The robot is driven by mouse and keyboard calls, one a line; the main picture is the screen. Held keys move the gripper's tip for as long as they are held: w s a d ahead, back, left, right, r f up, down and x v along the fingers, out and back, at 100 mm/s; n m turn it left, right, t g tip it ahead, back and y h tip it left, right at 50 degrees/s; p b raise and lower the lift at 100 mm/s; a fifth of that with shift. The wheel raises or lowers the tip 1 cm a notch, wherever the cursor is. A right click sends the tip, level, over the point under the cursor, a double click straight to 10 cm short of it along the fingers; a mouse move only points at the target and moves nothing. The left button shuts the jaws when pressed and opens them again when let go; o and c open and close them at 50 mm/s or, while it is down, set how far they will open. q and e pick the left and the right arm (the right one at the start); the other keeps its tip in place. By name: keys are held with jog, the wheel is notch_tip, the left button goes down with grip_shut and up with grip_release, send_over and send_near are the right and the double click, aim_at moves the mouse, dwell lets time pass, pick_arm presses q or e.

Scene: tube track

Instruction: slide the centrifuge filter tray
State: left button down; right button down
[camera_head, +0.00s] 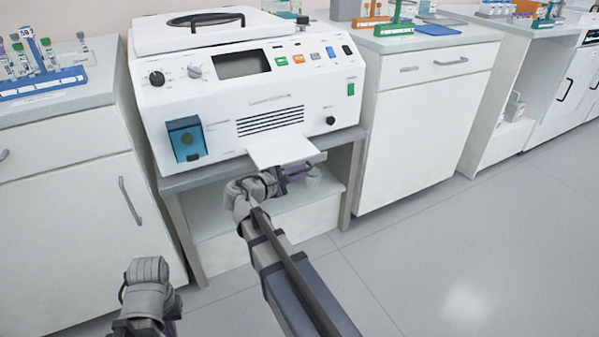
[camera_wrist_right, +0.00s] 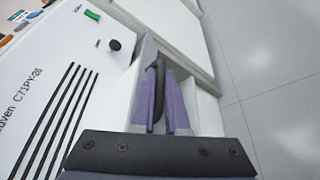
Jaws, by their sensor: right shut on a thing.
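The white centrifuge (camera_head: 235,85) stands on a low grey bench. Its filter tray (camera_head: 280,148) is a flat white plate that sticks out of the front at the lower edge, below the vent slots. My right gripper (camera_head: 302,172) is at the tray's outer end, partly below it. In the right wrist view its purple fingers (camera_wrist_right: 162,105) are close together with a dark strip between them, shut on what I take to be the tray's grip. The exact contact is hidden in the head view. My left arm is low at the left; its fingers are mostly hidden.
The bench (camera_head: 354,160) has a lower shelf under the centrifuge. White cabinets flank it; the left one carries a blue tube rack (camera_head: 40,80), the right one a green rack (camera_head: 393,28). The grey floor (camera_head: 450,260) in front is clear.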

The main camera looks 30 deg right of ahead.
aim_at(275, 145)
jog(key=shift+w, duration=0.1)
dwell(0.4)
jog(key=w, duration=0.5)
jog(key=w+d, duration=0.1)
jog(key=w, duration=0.9)
jog(key=shift+w+d, duration=0.1)
jog(key=shift+d, duration=0.05)
jog(key=shift+w, duration=0.1)
jog(key=c, duration=1.2)
grip_release()
jog(key=shift+p+v, duration=0.85)
jog(key=shift+v, duration=3.1)
